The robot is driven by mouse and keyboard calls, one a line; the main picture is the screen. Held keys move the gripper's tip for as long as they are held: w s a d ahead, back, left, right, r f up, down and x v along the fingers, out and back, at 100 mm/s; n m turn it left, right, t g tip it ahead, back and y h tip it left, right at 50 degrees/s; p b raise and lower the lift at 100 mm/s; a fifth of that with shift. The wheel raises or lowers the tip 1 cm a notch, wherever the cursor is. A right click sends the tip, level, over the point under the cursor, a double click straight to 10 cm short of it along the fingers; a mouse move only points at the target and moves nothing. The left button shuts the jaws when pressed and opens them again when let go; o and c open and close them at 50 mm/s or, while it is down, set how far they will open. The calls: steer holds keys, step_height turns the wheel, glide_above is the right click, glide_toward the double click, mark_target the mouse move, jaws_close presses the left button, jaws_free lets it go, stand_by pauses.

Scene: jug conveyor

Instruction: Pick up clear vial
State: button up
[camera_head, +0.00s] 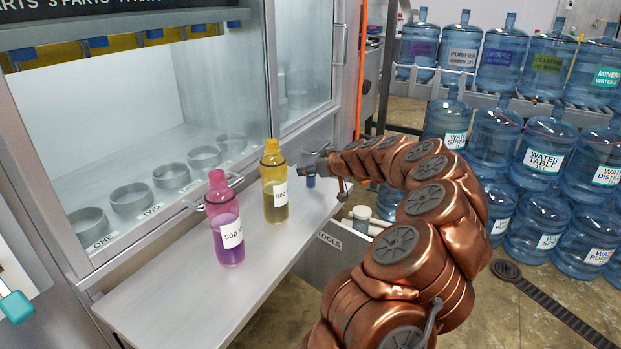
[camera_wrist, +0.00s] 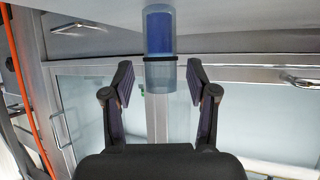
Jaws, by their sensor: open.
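A clear vial with a blue part and a dark band (camera_wrist: 160,72) shows upright in the wrist view, at the top middle. My gripper (camera_wrist: 159,76) is open, with one finger on each side of the vial's clear end. A gap shows between each finger and the vial, so the fingers do not touch it. In the head view my gripper (camera_head: 318,162) is at the right end of the metal shelf. A small blue piece, likely part of the vial (camera_head: 310,181), shows just under it; the rest is hidden or too small to make out.
A pink bottle (camera_head: 225,222) and a yellow bottle (camera_head: 274,185) stand on the shelf (camera_head: 170,305), left of my gripper. Behind them is a glass-fronted cabinet (camera_head: 150,130) with bar handles. Large water jugs (camera_head: 540,155) fill the right. A drawer with containers (camera_head: 345,240) is below.

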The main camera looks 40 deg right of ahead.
steer(key=shift+w, duration=0.15)
steer(key=shift+f, duration=0.1)
jaws_close()
stand_by(0.3)
